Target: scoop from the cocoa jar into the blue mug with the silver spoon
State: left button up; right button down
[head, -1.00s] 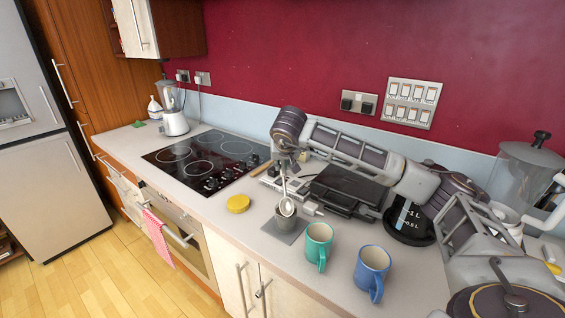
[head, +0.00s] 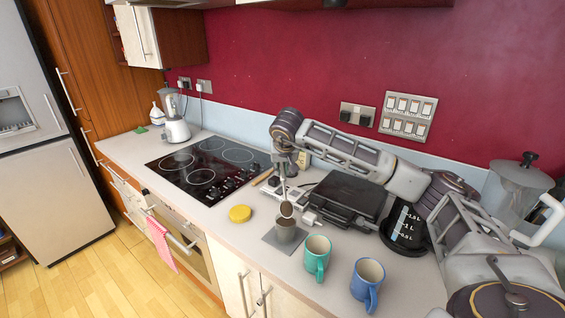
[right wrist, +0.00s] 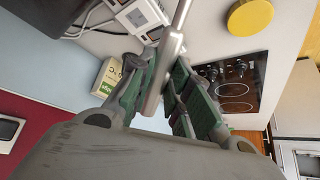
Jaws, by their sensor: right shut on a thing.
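My right gripper (head: 285,160) is shut on the handle of the silver spoon (head: 284,187), which hangs bowl down. In the right wrist view the spoon's handle (right wrist: 160,78) lies between the two dark green finger pads (right wrist: 156,86). The spoon's bowl looks brown inside with a pale rim, at the mouth of the grey cocoa jar (head: 286,235). I cannot tell whether the bowl touches the jar. The jar stands upright; its contents are hard to see. The blue mug (head: 367,284) stands upright to the right, near the counter's front edge. My left gripper is out of view.
A teal mug (head: 317,257) stands between the jar and the blue mug. A yellow lid (head: 240,213) lies left of the jar's grey mat (head: 271,239). A black appliance (head: 348,197) and a carafe (head: 404,231) stand behind. The hob (head: 210,164) is at left.

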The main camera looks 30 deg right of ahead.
jog(key=shift+w+d+p, duration=0.1)
jog(key=shift+w+p, duration=0.1)
jog(key=shift+p, duration=0.3)
jog(key=shift+w+f+g+p, duration=0.15)
jog(key=shift+g+p, duration=0.25)
jog(key=shift+p, duration=0.05)
jog(key=shift+w+d+f+y+p, duration=0.15)
jog(key=shift+y+p, duration=0.15)
jog(key=shift+p, duration=0.2)
jog(key=shift+w+d+f+g+y+p, duration=0.25)
jog(key=shift+w+f+g+p, duration=0.2)
jog(key=shift+g+p, duration=0.55)
jog(key=shift+w+d+f+p, duration=0.1)
jog(key=shift+w+f+p, duration=0.2)
jog(key=shift+p, duration=0.65)
jog(key=shift+w+d+f+g+y+p, duration=0.15)
jog(key=shift+w+f+g+y+p, duration=0.15)
jog(key=shift+w+g+y+p, duration=0.25)
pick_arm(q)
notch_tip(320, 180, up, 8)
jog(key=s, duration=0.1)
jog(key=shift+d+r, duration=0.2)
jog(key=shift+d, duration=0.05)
pick_arm(e)
jog(key=shift+s+f, duration=0.1)
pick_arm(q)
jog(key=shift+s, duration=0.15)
pick_arm(e)
jog(key=shift+f, duration=0.1)
